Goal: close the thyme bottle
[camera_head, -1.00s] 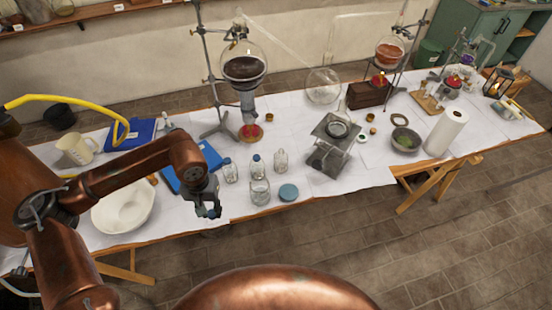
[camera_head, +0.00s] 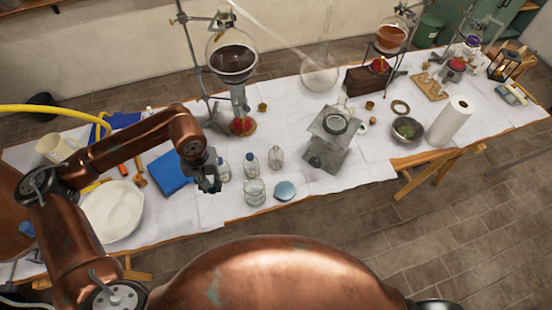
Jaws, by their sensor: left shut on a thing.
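Several small glass bottles stand on the white-covered table. One blue-capped bottle (camera_head: 223,167) is just right of my left gripper, and another blue-capped bottle (camera_head: 250,163) stands beside it. A clear bottle (camera_head: 276,158) with no blue cap is further right. A wider glass jar (camera_head: 255,191) stands in front, with a round blue lid (camera_head: 285,190) lying to its right. The labels are too small to read, so I cannot tell which is thyme. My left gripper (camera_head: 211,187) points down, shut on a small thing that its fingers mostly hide. My right gripper is out of view.
A white basin (camera_head: 113,211) and a blue book (camera_head: 170,172) lie to the left. A stand with a dark-filled flask (camera_head: 232,60) rises behind the bottles. A grey metal device (camera_head: 329,140) stands to the right. The table's front edge is close to the gripper.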

